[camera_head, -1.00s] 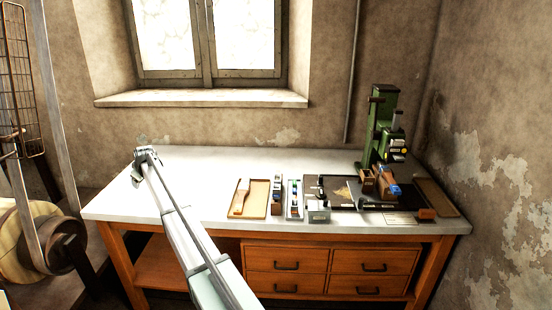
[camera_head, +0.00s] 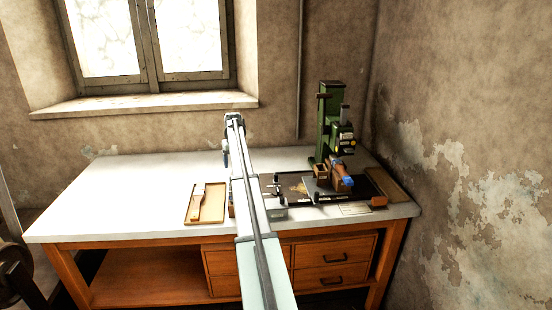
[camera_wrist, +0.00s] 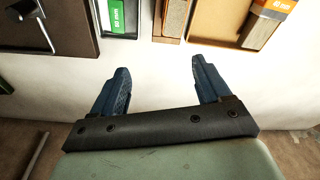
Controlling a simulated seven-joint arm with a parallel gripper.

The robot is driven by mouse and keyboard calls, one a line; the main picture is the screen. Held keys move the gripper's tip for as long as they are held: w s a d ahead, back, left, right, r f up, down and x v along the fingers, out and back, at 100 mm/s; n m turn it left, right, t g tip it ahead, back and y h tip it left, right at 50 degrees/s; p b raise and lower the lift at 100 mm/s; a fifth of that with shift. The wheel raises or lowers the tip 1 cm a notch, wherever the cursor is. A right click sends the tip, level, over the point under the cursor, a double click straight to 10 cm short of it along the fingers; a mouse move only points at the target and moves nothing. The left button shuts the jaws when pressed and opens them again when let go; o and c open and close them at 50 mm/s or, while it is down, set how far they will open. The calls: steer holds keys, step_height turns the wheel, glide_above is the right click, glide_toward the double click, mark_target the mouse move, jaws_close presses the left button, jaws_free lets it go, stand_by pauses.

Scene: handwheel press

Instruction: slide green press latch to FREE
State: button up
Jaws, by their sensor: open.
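The green press (camera_head: 329,125) stands at the right of the workbench, in front of the wall. A small dark block with a yellow spot (camera_head: 345,141) sits on its front; I cannot make out the latch or its position at this size. A brown and blue part (camera_head: 340,175) is low at the front of the press. My gripper shows in the wrist view (camera_wrist: 160,80) with its two blue fingers wide apart and nothing between them. In the head view my arm reaches up over the bench, left of the press and apart from it.
A wooden tray (camera_head: 190,217) with a brown-handled tool lies left of my arm. A dark mat (camera_head: 378,184) lies under the press. A small grey block (camera_head: 277,214) is at the bench's front edge. The bench's left part (camera_head: 110,195) is clear.

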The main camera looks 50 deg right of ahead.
mark_target(276, 176)
steer(key=s+d+m, duration=0.1)
steer(key=s+d, duration=0.2)
steer(key=s, duration=0.2)
steer(key=s+d+r+m+g, duration=0.1)
steer(key=s+d, duration=0.3)
steer(key=s+d+m+y, duration=0.1)
steer(key=s+d, duration=0.3)
steer(key=s, duration=0.1)
steer(key=shift+s+d+r+m+g, duration=0.2)
steer(key=shift+s+r+m+g, duration=0.1)
steer(key=shift+r, duration=0.05)
steer(key=shift+s+f, duration=0.15)
steer(key=shift+f, duration=0.25)
step_height(276, 176, down, 9)
steer(key=shift+r, duration=0.1)
steer(key=shift+c, duration=0.2)
steer(key=c, duration=1.3)
